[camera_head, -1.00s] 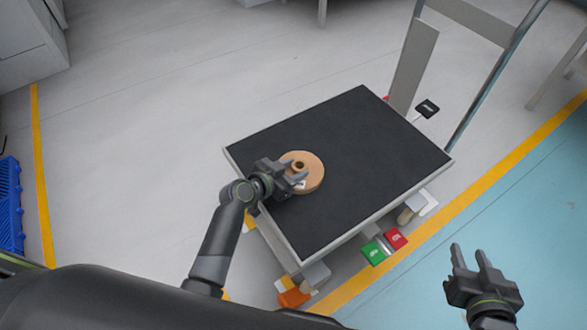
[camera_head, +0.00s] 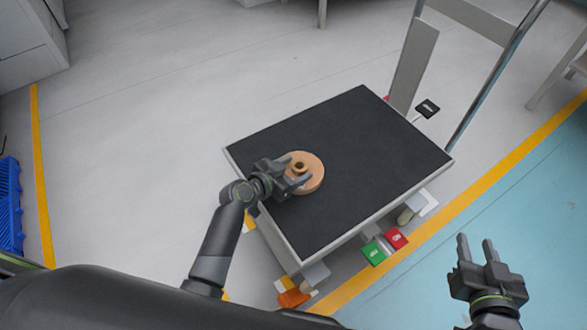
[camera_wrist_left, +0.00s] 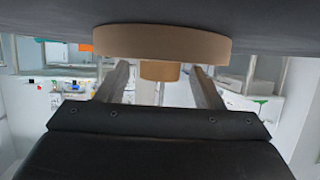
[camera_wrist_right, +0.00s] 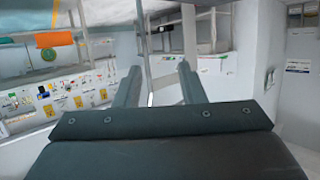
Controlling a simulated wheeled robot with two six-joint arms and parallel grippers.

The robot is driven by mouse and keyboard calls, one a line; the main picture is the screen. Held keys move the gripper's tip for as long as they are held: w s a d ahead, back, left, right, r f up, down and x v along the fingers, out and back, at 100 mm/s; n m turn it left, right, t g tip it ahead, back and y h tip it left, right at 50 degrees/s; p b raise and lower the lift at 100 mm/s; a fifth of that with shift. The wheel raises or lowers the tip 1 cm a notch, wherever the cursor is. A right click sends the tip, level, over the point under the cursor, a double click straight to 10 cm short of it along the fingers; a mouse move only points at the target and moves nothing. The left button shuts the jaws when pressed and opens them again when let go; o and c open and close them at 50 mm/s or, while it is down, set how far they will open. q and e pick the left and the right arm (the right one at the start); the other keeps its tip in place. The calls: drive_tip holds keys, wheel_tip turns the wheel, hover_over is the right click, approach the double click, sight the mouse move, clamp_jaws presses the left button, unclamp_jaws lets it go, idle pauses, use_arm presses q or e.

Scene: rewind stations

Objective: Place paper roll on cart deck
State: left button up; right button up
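The tan paper roll (camera_head: 311,171) lies flat on the black cart deck (camera_head: 365,130), near its left side, with a small core (camera_head: 300,167) standing up at its centre. My left gripper (camera_head: 292,170) is at the roll's left side, low over the deck. In the left wrist view its fingers (camera_wrist_left: 160,78) stand apart on either side of the core (camera_wrist_left: 160,70), with gaps visible, under the broad roll (camera_wrist_left: 162,43) in that picture. My right gripper (camera_head: 476,246) is open and empty, off the cart at lower right; its spread fingers show in the right wrist view (camera_wrist_right: 158,80).
The cart has a tall handle frame (camera_head: 473,22) at its back right. Green (camera_head: 373,253) and red (camera_head: 396,238) pedals sit below its front right edge. A blue crate (camera_head: 10,205) stands at far left. Much of the deck right of the roll is clear.

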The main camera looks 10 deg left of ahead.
use_arm(q)
drive_tip(key=p+v, duration=0.1)
drive_tip(key=v, duration=0.3)
drive_tip(key=shift+r, duration=0.1)
drive_tip(key=p+v, duration=0.1)
drive_tip(key=v, duration=0.4)
drive_tip(key=shift+p+v, duration=0.3)
drive_tip(key=shift+v, duration=0.85)
drive_tip(key=shift+s+a+r, duration=0.1)
drive_tip(key=shift+s+a, duration=0.15)
drive_tip(key=shift+s, duration=0.05)
use_arm(e)
drive_tip(key=s+a+f+g+y, duration=0.2)
drive_tip(key=s+a+f+g, duration=0.1)
drive_tip(key=s+f+g, duration=0.6)
drive_tip(key=s+f, duration=0.2)
drive_tip(key=s, duration=0.1)
drive_tip(key=shift+s+a+g, duration=0.15)
drive_tip(key=shift+s+g, duration=0.2)
drive_tip(key=shift+g, duration=0.05)
use_arm(q)
drive_tip(key=s+a+f+n+g+y, duration=0.1)
drive_tip(key=s+a+n+g+y, duration=0.2)
drive_tip(key=s, duration=0.8)
drive_tip(key=s+a+n+g+y, duration=0.2)
drive_tip(key=s+a+n+g, duration=0.1)
drive_tip(key=s, duration=0.9)
drive_tip(key=shift+s+a+f+n+g+y, duration=0.3)
drive_tip(key=shift+a+f+n+y, duration=0.1)
drive_tip(key=shift+a+n, duration=0.45)
